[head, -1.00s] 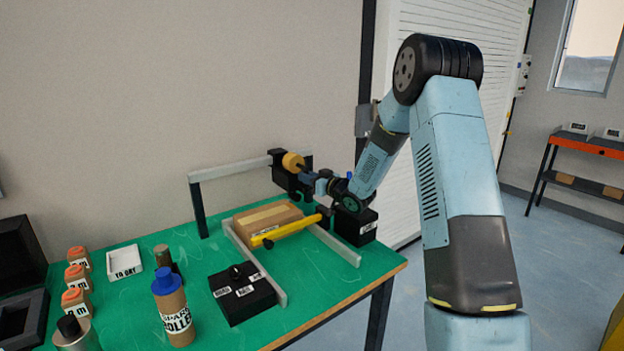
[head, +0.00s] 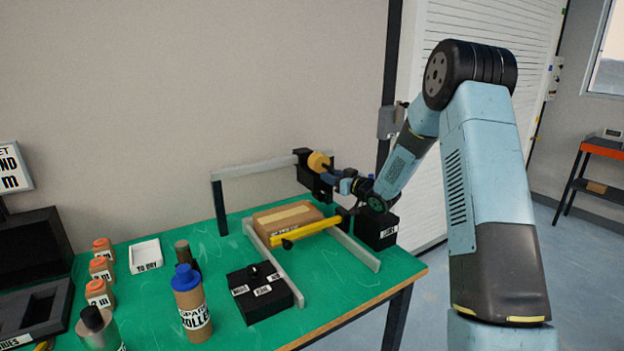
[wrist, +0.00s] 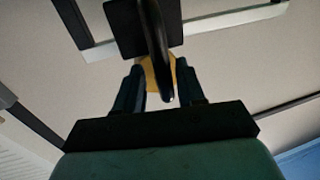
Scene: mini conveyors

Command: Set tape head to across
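The tape head is a black block (head: 308,177) with a yellow-tan tape roll (head: 318,161), mounted on a grey overhead rail (head: 255,168) at the back of the green bench. My gripper (head: 340,182) is right beside it, on its right. In the wrist view my gripper's two dark fingers (wrist: 158,72) stand apart, either side of a dark curved part (wrist: 156,35) of the tape head. Gaps seem to show beside that part; contact is unclear. The yellow roll is partly hidden behind it. A taped cardboard box (head: 287,216) sits between the rails below.
A yellow bar (head: 312,230) crosses in front of the box. A black box with a knob and labels (head: 258,293) stands in front. A blue-capped bottle (head: 190,305), a white tray (head: 146,254) and several orange-capped bottles (head: 102,268) are left. A black labelled box (head: 377,231) stands right.

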